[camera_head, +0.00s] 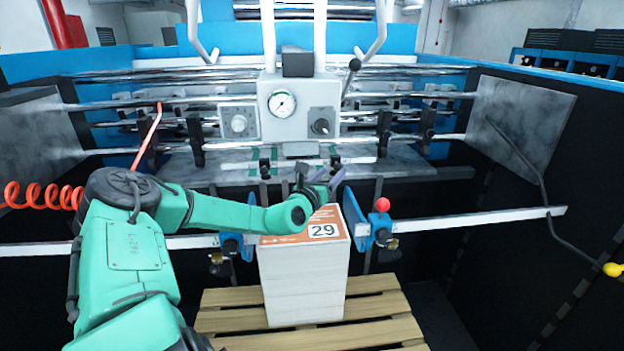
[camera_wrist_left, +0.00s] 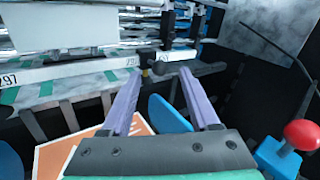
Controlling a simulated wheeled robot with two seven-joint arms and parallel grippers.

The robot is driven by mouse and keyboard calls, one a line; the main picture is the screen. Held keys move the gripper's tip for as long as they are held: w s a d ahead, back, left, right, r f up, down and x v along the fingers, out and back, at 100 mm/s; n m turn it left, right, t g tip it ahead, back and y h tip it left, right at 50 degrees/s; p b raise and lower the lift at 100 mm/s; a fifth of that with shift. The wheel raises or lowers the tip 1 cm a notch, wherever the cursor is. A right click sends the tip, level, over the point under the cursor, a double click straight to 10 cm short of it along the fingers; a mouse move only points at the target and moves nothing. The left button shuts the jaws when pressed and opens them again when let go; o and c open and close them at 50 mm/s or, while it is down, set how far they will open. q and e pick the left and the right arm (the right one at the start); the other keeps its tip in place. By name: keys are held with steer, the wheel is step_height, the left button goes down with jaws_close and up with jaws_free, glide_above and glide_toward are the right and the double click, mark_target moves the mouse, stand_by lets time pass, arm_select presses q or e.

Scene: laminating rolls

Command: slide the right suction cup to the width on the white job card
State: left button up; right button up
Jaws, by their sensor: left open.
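A white rail with green marks and "297" (camera_wrist_left: 120,65) runs across the machine in the left wrist view. The right suction cup (camera_wrist_left: 160,68), a small dark fitting, appears at the rail just beyond my fingertips; its lower part is hard to make out. The left cup (camera_head: 265,165) is on the rail in the head view. My left gripper (camera_head: 325,177) is open, its purple fingers (camera_wrist_left: 163,85) apart, with nothing clearly held. My right gripper is out of view.
The white stack (camera_head: 303,285) stands on a wooden pallet (camera_head: 380,310). A blue clamp with a red knob (camera_head: 382,205) stands right of the stack, close to my left gripper. The gauge box (camera_head: 300,105) overhangs the rail. A yellow-tipped lever (camera_head: 612,269) is at far right.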

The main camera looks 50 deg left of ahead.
arm_select(q)
steer(key=b+v, duration=0.2)
steer(key=v, duration=0.8)
steer(key=shift+s+f, duration=0.2)
steer(key=shift+f, duration=0.05)
